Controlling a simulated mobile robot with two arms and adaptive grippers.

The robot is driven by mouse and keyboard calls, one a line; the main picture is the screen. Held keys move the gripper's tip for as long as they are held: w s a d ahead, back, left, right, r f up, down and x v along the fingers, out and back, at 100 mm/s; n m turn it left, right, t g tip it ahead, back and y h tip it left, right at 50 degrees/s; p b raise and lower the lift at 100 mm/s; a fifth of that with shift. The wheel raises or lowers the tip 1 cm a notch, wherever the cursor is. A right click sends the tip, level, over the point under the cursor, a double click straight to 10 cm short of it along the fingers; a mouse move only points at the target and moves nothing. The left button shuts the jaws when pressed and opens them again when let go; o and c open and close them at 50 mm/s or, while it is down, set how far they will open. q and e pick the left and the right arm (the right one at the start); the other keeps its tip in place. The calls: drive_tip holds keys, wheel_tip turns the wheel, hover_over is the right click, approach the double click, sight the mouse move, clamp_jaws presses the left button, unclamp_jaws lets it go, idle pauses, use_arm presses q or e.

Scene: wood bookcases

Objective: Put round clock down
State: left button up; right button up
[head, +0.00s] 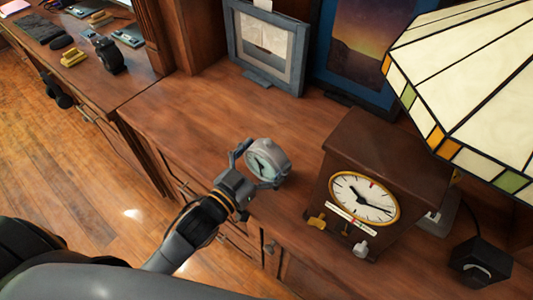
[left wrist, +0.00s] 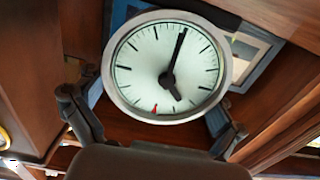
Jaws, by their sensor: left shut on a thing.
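The round clock (head: 267,160) is small and grey with a pale face. It is between the fingers of my left gripper (head: 256,166), which is shut on it. In the head view it is over the front part of the wooden cabinet top (head: 190,115); I cannot tell whether it touches the wood. In the left wrist view, the clock's white dial (left wrist: 168,68) with black hands and a red mark faces the camera, with a finger of the left gripper (left wrist: 155,118) on each side. My right gripper is not in view.
A brown box clock (head: 365,200) stands to the right, beside a stained-glass lamp shade (head: 470,80). Two framed pictures stand at the back, one grey-blue (head: 266,45) and one dark (head: 365,50). A black cube (head: 480,262) is at far right. The cabinet top left of the round clock is clear.

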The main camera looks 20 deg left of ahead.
use_arm(q)
drive_tip(key=shift+s+f, duration=0.15)
drive_tip(key=shift+f, duration=0.4)
drive_tip(key=o, duration=1.1)
drive_tip(key=shift+f, duration=0.1)
drive_tip(key=shift+s+f, duration=0.1)
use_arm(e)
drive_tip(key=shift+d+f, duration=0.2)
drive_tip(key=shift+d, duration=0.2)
use_arm(q)
drive_tip(key=shift+d+r, duration=0.1)
drive_tip(key=shift+r, duration=0.15)
drive_tip(key=v, duration=0.4)
drive_tip(key=r+p+v, duration=0.1)
drive_tip(key=v, duration=0.2)
drive_tip(key=p+v, duration=0.1)
drive_tip(key=v, duration=0.3)
drive_tip(key=shift+s+a+r, duration=0.2)
drive_tip(key=shift+s+a, duration=0.05)
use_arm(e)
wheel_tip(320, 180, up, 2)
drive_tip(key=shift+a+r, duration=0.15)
